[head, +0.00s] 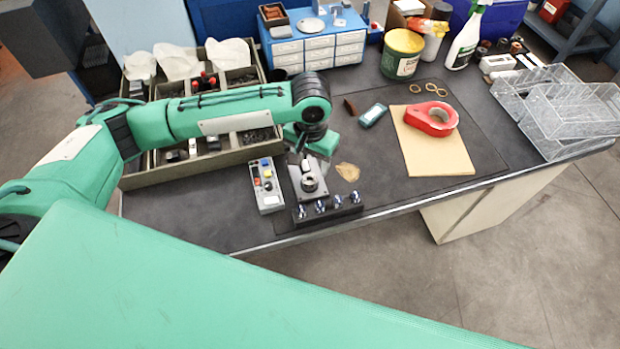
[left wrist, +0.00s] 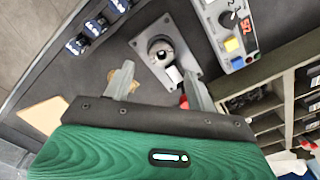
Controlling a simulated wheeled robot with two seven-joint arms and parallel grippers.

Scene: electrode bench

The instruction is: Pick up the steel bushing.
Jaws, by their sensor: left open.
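The steel bushing (head: 309,183) appears as a short shiny ring on a grey metal plate (head: 298,164) near the bench's front edge. In the left wrist view the bushing (left wrist: 160,48) is a round ring with a dark centre, just beyond the fingertips. My left gripper (head: 305,154) is over the far part of the plate, behind the bushing. In the left wrist view its two fingers (left wrist: 157,68) are spread apart with nothing held between them. A small pale block lies between the bushing and the gripper. My right gripper does not show.
A control box (head: 266,185) with coloured buttons stands left of the plate. A dark rack (head: 328,207) with several shiny pegs lies in front. A beige scrap (head: 348,172) lies to the right. A divided tray (head: 190,172) is at left. The dark mat beyond has free room.

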